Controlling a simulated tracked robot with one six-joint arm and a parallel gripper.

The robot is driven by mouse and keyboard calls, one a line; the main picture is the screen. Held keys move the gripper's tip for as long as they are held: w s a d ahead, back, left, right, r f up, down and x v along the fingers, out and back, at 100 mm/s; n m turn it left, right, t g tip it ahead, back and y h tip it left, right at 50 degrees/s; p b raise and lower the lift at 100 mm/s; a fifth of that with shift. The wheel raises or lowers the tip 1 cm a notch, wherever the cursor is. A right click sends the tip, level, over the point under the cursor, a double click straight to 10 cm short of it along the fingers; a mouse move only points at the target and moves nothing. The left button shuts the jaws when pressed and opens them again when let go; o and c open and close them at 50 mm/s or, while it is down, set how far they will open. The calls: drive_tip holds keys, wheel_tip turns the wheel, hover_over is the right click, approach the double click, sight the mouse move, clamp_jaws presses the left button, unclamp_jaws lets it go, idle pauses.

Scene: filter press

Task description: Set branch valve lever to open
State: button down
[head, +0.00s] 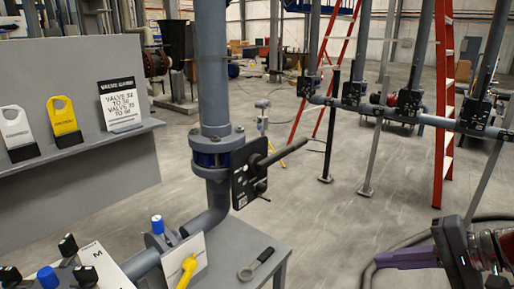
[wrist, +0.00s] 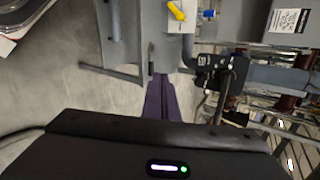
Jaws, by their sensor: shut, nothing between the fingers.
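A valve (head: 213,158) with a bolted flange sits on the thick vertical grey pipe in the head view. Its black plate (head: 243,187) carries a dark lever (head: 282,152) that sticks out to the right, across the pipe's line. In the wrist view the black plate (wrist: 208,72) and lever (wrist: 226,98) are right of my fingers. Which lever is the branch valve's is not readable. A yellow handle (head: 187,272) sits on a white plate lower down. My gripper (head: 380,261) has purple fingers, shut and empty, well right of the lever and apart from it; it also shows in the wrist view (wrist: 160,78).
A grey bench (head: 225,262) with a wrench (head: 256,264) stands below the valve. Pipes with several valves and a red ladder (head: 443,110) stand at right.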

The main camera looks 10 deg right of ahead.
drive_tip(key=s+d+r+m+t, duration=0.1)
drive_tip(key=s+d+r+t, duration=0.1)
drive_tip(key=d, duration=0.7)
drive_tip(key=s+d+r+m+t, duration=0.2)
drive_tip(key=d+r+t, duration=0.2)
drive_tip(key=d, duration=0.4)
drive_tip(key=shift+s+d+t, duration=0.35)
drive_tip(key=shift+t, duration=0.35)
drive_tip(key=shift+m, duration=0.3)
